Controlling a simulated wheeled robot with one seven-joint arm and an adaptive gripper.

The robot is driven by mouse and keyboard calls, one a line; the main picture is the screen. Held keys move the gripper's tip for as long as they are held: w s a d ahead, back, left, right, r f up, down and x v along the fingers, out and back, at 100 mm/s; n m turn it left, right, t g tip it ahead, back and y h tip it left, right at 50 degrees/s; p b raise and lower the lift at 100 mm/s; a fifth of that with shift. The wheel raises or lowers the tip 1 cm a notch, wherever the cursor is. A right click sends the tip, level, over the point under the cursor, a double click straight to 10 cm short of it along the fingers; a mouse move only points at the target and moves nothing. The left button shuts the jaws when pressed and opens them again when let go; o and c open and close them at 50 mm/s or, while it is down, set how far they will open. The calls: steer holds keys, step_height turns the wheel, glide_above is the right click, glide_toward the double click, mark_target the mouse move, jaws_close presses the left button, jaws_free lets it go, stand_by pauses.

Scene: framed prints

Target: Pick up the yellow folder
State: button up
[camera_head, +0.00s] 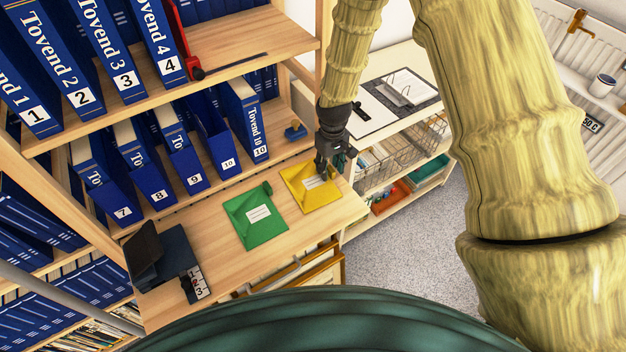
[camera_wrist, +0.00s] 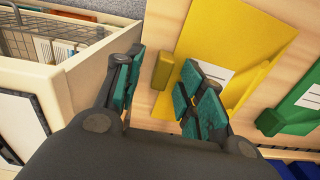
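The yellow folder (camera_head: 304,200) lies flat on the wooden shelf board, right of the green folder. It has a white label and also shows in the wrist view (camera_wrist: 238,48). My gripper (camera_head: 324,171) is over the folder's right side, pointing down. In the wrist view my gripper (camera_wrist: 160,88) has its teal-padded fingers apart. A small raised yellow block at the folder's edge shows in the gap between them. The right finger overlaps the folder in the picture. Whether the fingers touch the folder I cannot tell.
A green folder (camera_head: 256,220) lies close on the left. A dark blue holder (camera_head: 170,258) stands farther left on the board. Blue binders (camera_head: 243,118) stand on the shelf behind. A white unit with wire baskets (camera_head: 400,165) is close on the right.

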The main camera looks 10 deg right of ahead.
steer(key=shift+f, duration=0.25)
jaws_close()
steer(key=shift+r, duration=0.2)
